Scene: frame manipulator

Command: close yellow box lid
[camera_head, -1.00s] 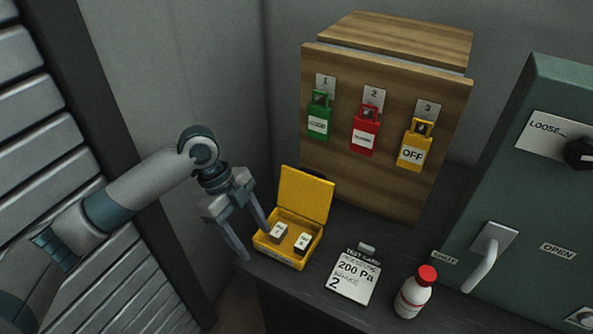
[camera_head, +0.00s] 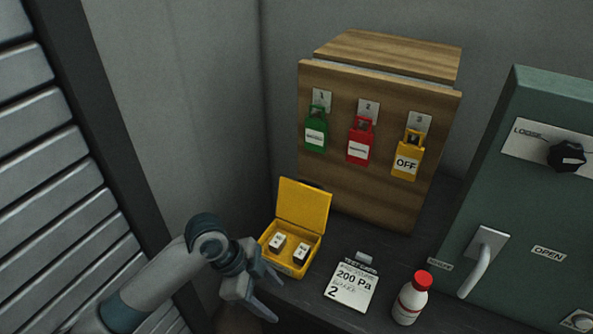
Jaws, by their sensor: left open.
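The yellow box (camera_head: 288,265) stands on the dark bench top with its lid (camera_head: 303,206) raised upright at the back. Two small pale-topped blocks, one on the left (camera_head: 277,243) and one on the right (camera_head: 300,252), sit inside the box. My left gripper (camera_head: 279,301) is open and empty. It is at the front left of the box, low near the bench edge, with its fingers pointing down and right. It appears apart from the box and the lid. My right gripper is not in view.
A wooden cabinet (camera_head: 355,190) with green (camera_head: 315,138), red (camera_head: 359,151) and yellow (camera_head: 405,163) tags stands behind the box. A test card (camera_head: 350,290) and a red-capped bottle (camera_head: 409,302) are to the right. A green panel with a handle (camera_head: 481,265) stands at far right.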

